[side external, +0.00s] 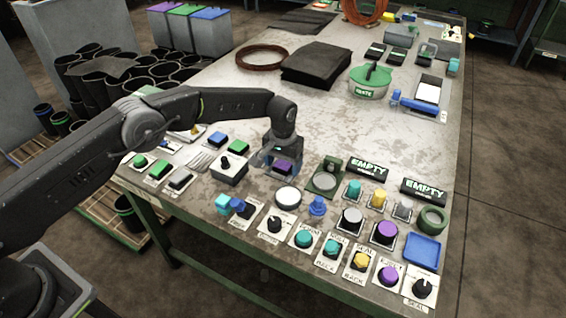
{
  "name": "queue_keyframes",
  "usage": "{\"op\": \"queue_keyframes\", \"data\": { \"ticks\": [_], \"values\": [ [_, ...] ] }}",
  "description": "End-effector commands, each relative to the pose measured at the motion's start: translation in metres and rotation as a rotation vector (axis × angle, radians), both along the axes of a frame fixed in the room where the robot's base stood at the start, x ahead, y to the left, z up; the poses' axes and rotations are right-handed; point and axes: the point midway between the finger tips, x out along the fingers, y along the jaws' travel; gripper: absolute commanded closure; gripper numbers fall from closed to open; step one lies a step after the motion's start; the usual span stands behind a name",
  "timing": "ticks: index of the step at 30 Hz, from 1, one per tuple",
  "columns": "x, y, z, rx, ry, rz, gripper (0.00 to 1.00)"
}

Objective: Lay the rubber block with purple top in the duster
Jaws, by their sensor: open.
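A dark rubber block with a purple top (288,166) is right at my gripper, near the left middle of the bench. My gripper (279,155) points down over it with its jaws open. The jaws and arm end hide part of the block, and contact cannot be told. No part is clearly labelled as the duster; a green device with a round pale dish (325,182) stands just right of the block.
Buttons, knobs and small blocks crowd the front, including purple round pieces (386,231). A blue tray (422,250) lies at the right. A green-lidded waste pot (369,82) and dark sheets (316,64) stand farther back. The bench centre (310,118) is clear.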

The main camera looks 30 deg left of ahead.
Motion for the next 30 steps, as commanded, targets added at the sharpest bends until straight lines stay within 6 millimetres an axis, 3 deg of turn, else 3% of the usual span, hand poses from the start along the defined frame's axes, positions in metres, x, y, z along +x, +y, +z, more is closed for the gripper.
{"op": "queue_keyframes", "data": {
  "ticks": [5,21,30],
  "values": [
    [0.001,0.000,0.011,-0.001,-0.003,0.000,0.24],
    [0.001,0.000,0.110,-0.001,-0.003,0.000,0.24],
    [0.000,0.000,0.124,0.000,0.000,0.000,0.24]
  ]
}}
